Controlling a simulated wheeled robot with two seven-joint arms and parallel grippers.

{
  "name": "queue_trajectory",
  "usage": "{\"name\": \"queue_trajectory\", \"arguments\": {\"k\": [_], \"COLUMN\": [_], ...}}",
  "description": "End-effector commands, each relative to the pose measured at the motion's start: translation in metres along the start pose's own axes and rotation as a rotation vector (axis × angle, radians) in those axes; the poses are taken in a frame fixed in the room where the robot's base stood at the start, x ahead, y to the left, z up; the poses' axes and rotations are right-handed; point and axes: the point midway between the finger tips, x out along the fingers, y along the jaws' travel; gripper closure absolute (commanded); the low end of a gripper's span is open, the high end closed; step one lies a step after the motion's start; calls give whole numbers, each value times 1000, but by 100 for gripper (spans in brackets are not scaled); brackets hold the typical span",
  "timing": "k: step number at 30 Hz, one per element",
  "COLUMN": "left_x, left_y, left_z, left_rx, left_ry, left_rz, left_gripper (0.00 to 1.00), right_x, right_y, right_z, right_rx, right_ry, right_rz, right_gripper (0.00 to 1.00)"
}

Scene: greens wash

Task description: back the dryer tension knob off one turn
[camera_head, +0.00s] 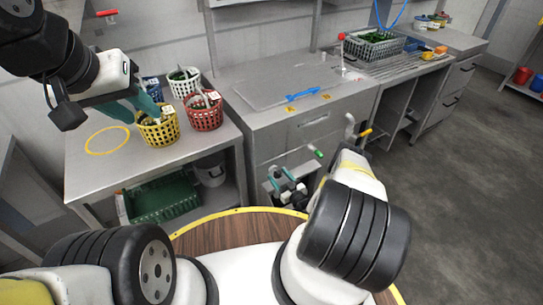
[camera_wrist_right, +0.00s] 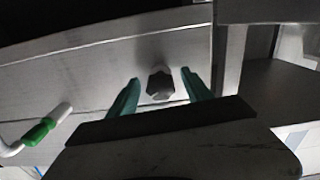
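In the right wrist view a dark, faceted knob (camera_wrist_right: 160,84) sits on a grey metal panel (camera_wrist_right: 100,75). My right gripper (camera_wrist_right: 161,91) is open, with one teal finger on each side of the knob and a visible gap on both sides. In the head view my right gripper (camera_head: 282,179) is low at the front of the steel unit; the knob cannot be made out there. My left gripper (camera_head: 142,106) is above the left table, close to the yellow basket (camera_head: 158,131). Its teal fingers overlap in this view, so their opening is unclear.
A white hose end with a green band (camera_wrist_right: 38,131) lies left of the right gripper. Red (camera_head: 204,113) and white (camera_head: 184,83) baskets stand on the left table (camera_head: 90,178). A blue tool (camera_head: 300,95) lies on the steel top.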

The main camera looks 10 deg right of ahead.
Motion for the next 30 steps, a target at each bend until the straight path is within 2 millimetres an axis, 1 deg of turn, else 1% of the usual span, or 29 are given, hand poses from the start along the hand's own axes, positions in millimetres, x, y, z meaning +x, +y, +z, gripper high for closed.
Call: {"name": "queue_trajectory", "arguments": {"k": [1,5,6,9,14,20,26,30], "left_x": [0,0,0,0,0,0,0,0], "left_y": [0,0,0,0,0,0,0,0], "left_z": [0,0,0,0,0,0,0,0], "left_rx": [0,0,0,0,0,0,0,0], "left_ry": [0,0,0,0,0,0,0,0], "left_rz": [0,0,0,0,0,0,0,0], "left_gripper": [64,64,64,64,64,64,64,64], "right_x": [0,0,0,0,0,0,0,0], "right_y": [0,0,0,0,0,0,0,1], "right_z": [0,0,0,0,0,0,0,0], "right_rx": [0,0,-1,-1,-7,-60,-186,-310], "right_ry": [0,0,0,0,0,0,0,0], "right_rz": [0,0,0,0,0,-1,-3,-3], "right_gripper": [50,75,83,100,100,100,100,100]}}
